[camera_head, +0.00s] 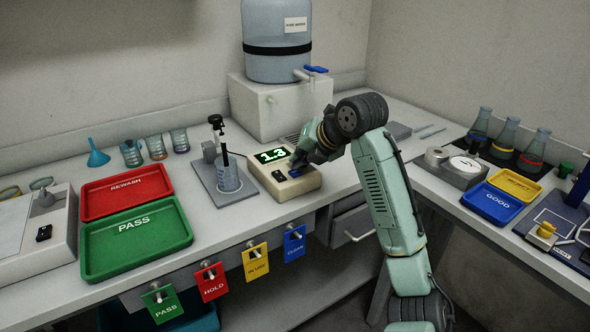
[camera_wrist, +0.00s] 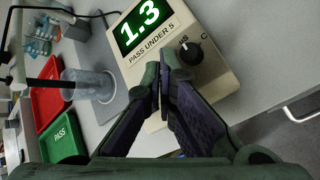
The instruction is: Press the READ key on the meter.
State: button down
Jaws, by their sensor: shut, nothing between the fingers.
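The cream meter (camera_head: 305,183) stands on the bench, its lit green display (camera_head: 271,155) reading 1.3. It also shows in the wrist view (camera_wrist: 215,72), with the words PASS UNDER 5 below the display and a black knob (camera_wrist: 190,50) at the right. In the head view a dark control (camera_head: 278,176) shows on its front face. No READ lettering is legible; my fingers hide part of the face. My gripper (camera_wrist: 162,75) is shut and empty, fingertips over the meter's face below the display. I cannot tell whether they touch it.
A beaker (camera_head: 229,178) with a probe stands left of the meter. Green PASS (camera_head: 135,262) and red REWASH (camera_head: 95,210) trays lie farther left. A water tank (camera_head: 277,45) stands behind. Coloured tags on switches (camera_head: 294,243) line the front edge. Flasks and small trays occupy the right bench.

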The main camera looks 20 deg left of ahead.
aim_at(298, 171)
jog(key=shift+r, duration=0.3)
notch_tip(298, 171, up, 5)
jog(key=p, duration=0.3)
jog(key=shift+p, duration=0.3)
jog(key=shift+f, duration=0.1)
dwell(0.5)
